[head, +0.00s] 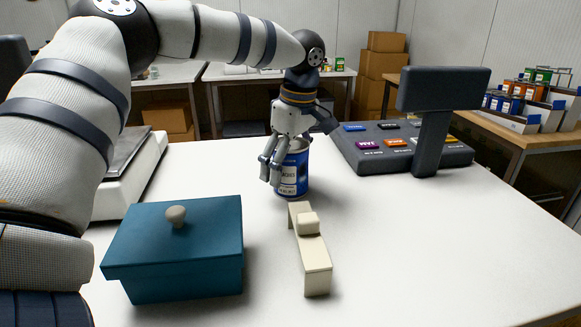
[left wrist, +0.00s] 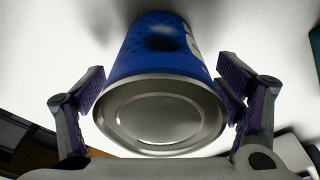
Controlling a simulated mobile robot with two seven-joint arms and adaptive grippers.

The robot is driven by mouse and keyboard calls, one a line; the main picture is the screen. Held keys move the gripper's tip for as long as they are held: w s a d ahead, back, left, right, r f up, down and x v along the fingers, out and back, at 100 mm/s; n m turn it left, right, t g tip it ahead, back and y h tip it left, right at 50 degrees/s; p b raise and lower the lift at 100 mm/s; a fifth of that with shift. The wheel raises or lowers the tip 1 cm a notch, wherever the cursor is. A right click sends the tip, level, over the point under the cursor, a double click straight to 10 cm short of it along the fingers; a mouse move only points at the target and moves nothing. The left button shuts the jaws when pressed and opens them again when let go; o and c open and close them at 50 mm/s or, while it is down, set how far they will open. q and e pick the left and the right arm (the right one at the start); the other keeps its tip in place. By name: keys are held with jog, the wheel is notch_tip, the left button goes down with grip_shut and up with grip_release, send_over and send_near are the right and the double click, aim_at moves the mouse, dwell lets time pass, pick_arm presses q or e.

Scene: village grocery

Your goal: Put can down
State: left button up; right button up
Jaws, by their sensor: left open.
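A blue can (head: 294,172) with a silver rim stands upright on the white table in the head view. My left gripper (head: 272,168) comes down from above and behind it, with its fingers beside the can. In the left wrist view the can (left wrist: 160,70) lies between the two purple-padded fingers of my left gripper (left wrist: 168,100), its silver end facing the camera. The fingers are open, with the left one clearly apart from the can and the right one very close to it. My right gripper is not in view.
A teal lidded box (head: 190,262) and a cream block-shaped object (head: 312,255) stand in front of the can. A dark register with a screen (head: 440,90) stands behind right, and a white scale (head: 125,178) at left. The table's right side is clear.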

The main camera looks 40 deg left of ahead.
pick_arm(q)
jog(key=shift+r, duration=0.1)
jog(key=c, duration=1.8)
notch_tip(320, 180, up, 3)
jog(key=shift+w+r, duration=0.1)
jog(key=s+d+r, duration=0.3)
jog(key=s+d+r+p, duration=0.1)
jog(key=s+d+r, duration=0.1)
jog(key=s+r, duration=0.1)
jog(key=s+d+r+p, duration=0.1)
jog(key=s+d+r, duration=0.2)
jog(key=s, duration=0.2)
jog(key=shift+s+d+r, duration=0.2)
jog(key=shift+d+r, duration=0.1)
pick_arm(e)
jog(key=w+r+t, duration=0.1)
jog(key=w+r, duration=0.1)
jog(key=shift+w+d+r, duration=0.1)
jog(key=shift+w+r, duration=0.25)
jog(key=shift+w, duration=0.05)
